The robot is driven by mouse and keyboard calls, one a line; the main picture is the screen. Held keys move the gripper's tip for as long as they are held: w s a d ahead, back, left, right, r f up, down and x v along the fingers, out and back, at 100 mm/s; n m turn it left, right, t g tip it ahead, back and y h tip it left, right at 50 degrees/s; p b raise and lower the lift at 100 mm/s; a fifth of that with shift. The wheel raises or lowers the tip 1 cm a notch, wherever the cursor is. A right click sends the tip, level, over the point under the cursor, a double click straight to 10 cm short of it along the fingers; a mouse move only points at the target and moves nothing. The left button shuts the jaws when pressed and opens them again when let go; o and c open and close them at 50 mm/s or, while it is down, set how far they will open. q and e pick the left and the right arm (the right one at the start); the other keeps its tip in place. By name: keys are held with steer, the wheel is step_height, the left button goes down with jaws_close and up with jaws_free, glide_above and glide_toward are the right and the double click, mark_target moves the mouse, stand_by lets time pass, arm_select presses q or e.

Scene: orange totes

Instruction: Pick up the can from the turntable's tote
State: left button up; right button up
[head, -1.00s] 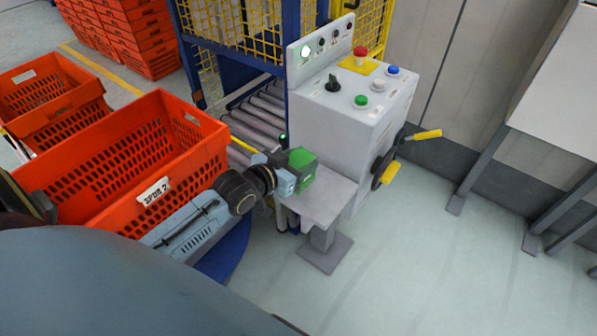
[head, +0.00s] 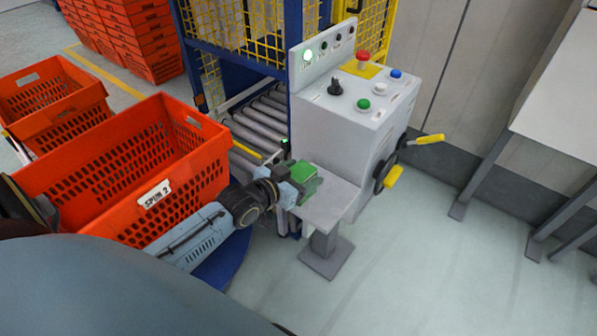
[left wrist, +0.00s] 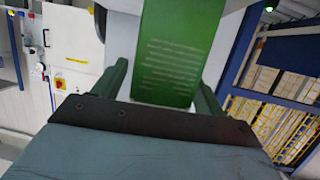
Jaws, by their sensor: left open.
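The large orange tote (head: 206,182) with a white label stands at left in the head view, on a blue round turntable (head: 226,266) that shows below it. I see no can in the visible part of the tote; its near floor is hidden by the wall. My left gripper (head: 309,187) is outside the tote, to its right, above the grey shelf of the control console. A green box (head: 303,171) is at its fingers. In the left wrist view the green box (left wrist: 180,50), with pale print, sits between the open dark green fingers. My right gripper is not in view.
The grey control console (head: 345,135) with buttons stands beyond the shelf (head: 325,202). A roller conveyor (head: 262,122) and yellow mesh cage are behind. More orange totes (head: 52,95) stand at far left. The floor at right is clear, up to a grey table (head: 565,90).

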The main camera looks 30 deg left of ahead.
arm_select(q)
steer(key=shift+r, duration=0.2)
steer(key=shift+s, duration=0.4)
steer(key=p+v, duration=0.1)
steer(key=v, duration=1)
steer(key=shift+p, duration=0.4)
